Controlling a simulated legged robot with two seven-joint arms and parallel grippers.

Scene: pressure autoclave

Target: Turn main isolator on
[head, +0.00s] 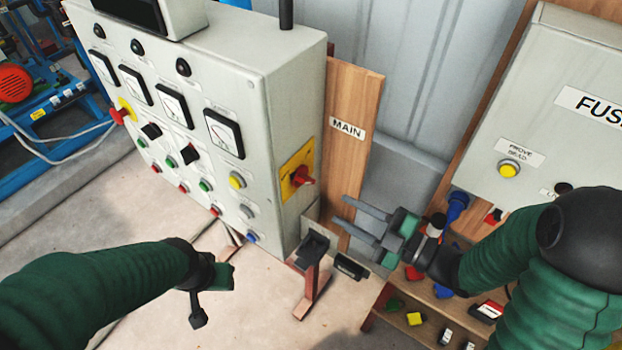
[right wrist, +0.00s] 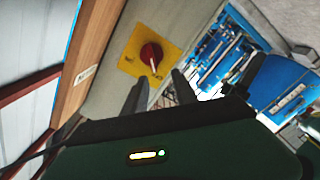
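The main isolator is a red rotary knob (head: 302,177) on a yellow plate (head: 290,182), on the right side of the grey control cabinet. In the right wrist view the red knob (right wrist: 151,54) shows face-on with a pale pointer mark, just beyond my fingertips. My right gripper (head: 340,211) is open and empty, to the right of and below the knob, its fingers pointing left toward the cabinet. Its two fingers also show apart in the right wrist view (right wrist: 160,76), not touching the knob. My left gripper (head: 213,287) is low in front of the cabinet; its fingers do not show clearly.
The cabinet front (head: 215,100) carries gauges, buttons and switches. A wooden board with a "MAIN" label (head: 347,128) stands behind it. A fuse box (head: 570,100) is at right. A wooden shelf with coloured parts (head: 405,318) and a small stand (head: 312,270) are below.

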